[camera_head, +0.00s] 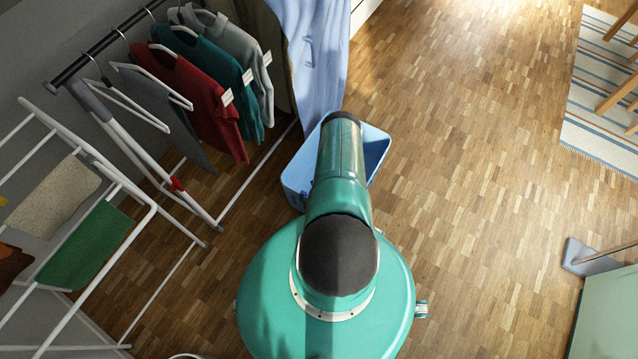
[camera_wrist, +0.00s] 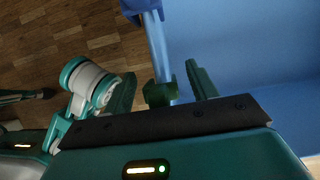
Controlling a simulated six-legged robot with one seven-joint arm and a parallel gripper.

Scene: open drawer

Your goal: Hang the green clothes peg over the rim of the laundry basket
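The blue laundry basket (camera_head: 297,180) stands on the floor, partly covered by my arm in the head view. In the wrist view its inside (camera_wrist: 250,50) fills the right, and its pale rim (camera_wrist: 156,45) runs down toward my gripper. A small green piece, which looks like the clothes peg (camera_wrist: 159,94), sits at the rim's near end and appears to straddle it. My gripper (camera_wrist: 162,88) has its dark green fingers spread, one on each side of the peg, with visible gaps. The peg's lower part is hidden behind the gripper's dark bar. The head view does not show the gripper.
A drying rack (camera_head: 120,182) with cloths stands at the left, below a clothes rail (camera_head: 110,38) with hanging garments. A blue curtain (camera_head: 313,60) hangs just behind the basket. The wooden floor (camera_head: 480,150) to the right is clear up to a striped rug (camera_head: 595,120).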

